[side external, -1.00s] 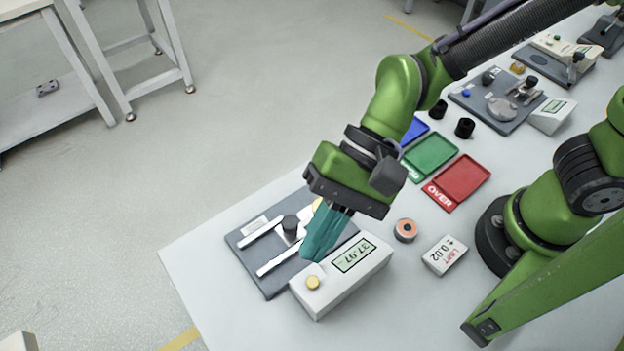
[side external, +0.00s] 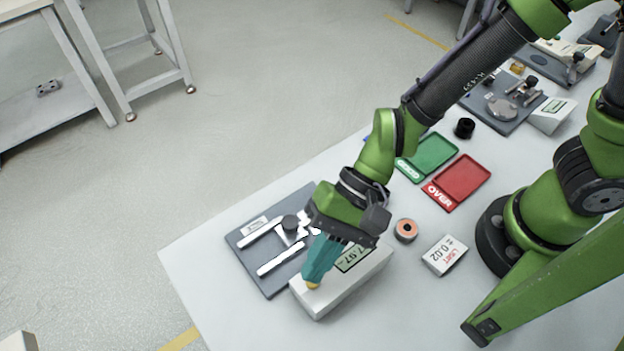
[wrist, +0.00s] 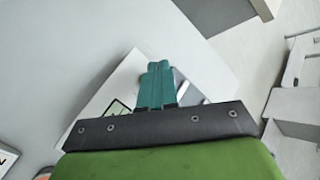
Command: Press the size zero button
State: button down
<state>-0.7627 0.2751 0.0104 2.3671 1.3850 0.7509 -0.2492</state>
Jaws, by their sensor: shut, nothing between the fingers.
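A white display box (side external: 335,289) stands on the table, and its screen (side external: 354,257) is partly covered by my gripper. The yellow button (side external: 312,285) is on the box's top at the left end; only a sliver of it shows. My gripper (side external: 312,278) is shut with nothing between its teal fingers. Its fingertips are right at the button; I cannot tell whether they push it down. In the wrist view, the fingers (wrist: 157,68) point at the box (wrist: 128,72) and the button is hidden.
A grey plate (side external: 262,277) with white rails and a dark knob lies behind the box. An orange-centred ring (side external: 405,230), a limit card block (side external: 444,255), a red OVER tray (side external: 460,182) and a green tray (side external: 430,157) lie to the right. The table's front is clear.

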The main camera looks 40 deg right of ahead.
jog(key=shift+f, duration=0.7)
jog(key=shift+f, duration=0.15)
dwell(1.5)
jog(key=shift+f, duration=0.25)
jog(key=shift+f, duration=0.5)
dwell(0.6)
jog(key=shift+r, duration=0.95)
notch_tip(320, 180, up, 5)
dwell(0.6)
